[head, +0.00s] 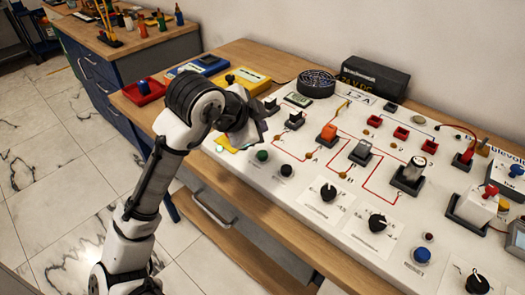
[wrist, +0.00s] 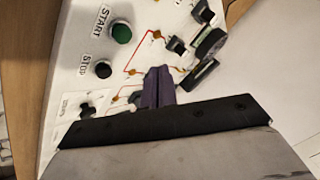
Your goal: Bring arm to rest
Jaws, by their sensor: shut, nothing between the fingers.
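My arm (head: 150,185) rises from the lower left of the head view and bends over the left end of the white circuit panel (head: 300,228). My gripper is at its end above the panel; in the wrist view its dark fingers (wrist: 158,86) are together with nothing between them. The panel's green START button (wrist: 121,32) and black STOP button (wrist: 103,69) lie to the left of the fingers in the wrist view. In the head view the green button (head: 262,155) and black button (head: 286,170) are just below the hand. I cannot tell the exact height over the panel.
The panel lies on a wooden bench (head: 245,50) against the wall, with knobs and modules rising from it. A black box (head: 374,78) and a round black part (head: 316,84) stand behind. A red tray (head: 144,94) is left of my arm. The tiled floor (head: 50,150) at left is clear.

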